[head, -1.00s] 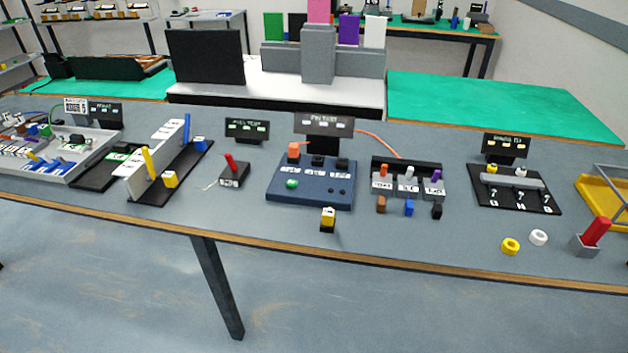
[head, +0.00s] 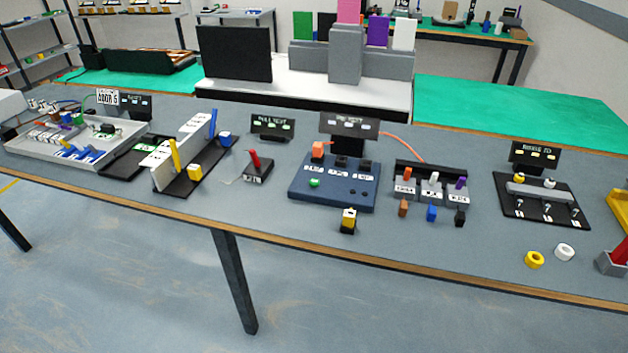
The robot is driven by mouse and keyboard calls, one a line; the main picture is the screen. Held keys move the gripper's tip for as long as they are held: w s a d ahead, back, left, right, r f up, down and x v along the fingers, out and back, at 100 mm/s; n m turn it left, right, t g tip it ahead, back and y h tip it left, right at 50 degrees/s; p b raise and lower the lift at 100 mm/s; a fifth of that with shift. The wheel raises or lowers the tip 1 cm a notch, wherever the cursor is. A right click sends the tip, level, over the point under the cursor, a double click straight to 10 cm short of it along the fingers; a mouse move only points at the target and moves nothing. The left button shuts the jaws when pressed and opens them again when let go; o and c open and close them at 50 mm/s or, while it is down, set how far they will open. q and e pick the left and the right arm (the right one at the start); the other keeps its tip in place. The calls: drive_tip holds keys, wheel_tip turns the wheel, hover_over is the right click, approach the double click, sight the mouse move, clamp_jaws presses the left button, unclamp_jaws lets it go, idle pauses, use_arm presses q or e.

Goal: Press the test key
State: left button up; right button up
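A blue test box (head: 334,188) stands near the middle of the table in the head view. A round green button (head: 314,183) sits on its front left part. No label marking it as the test key is readable. Behind the button is a row of white labels, with an orange block (head: 317,150) and two dark blocks at its back edge. A dark sign (head: 349,125) stands behind the box. Neither of my grippers is in view.
A yellow-and-black block (head: 348,221) stands just in front of the box. A red-handled device (head: 257,167) is to its left, and a rack with coloured plugs (head: 431,186) to its right. A yellow ring (head: 535,259) and white ring (head: 564,252) lie near the front edge.

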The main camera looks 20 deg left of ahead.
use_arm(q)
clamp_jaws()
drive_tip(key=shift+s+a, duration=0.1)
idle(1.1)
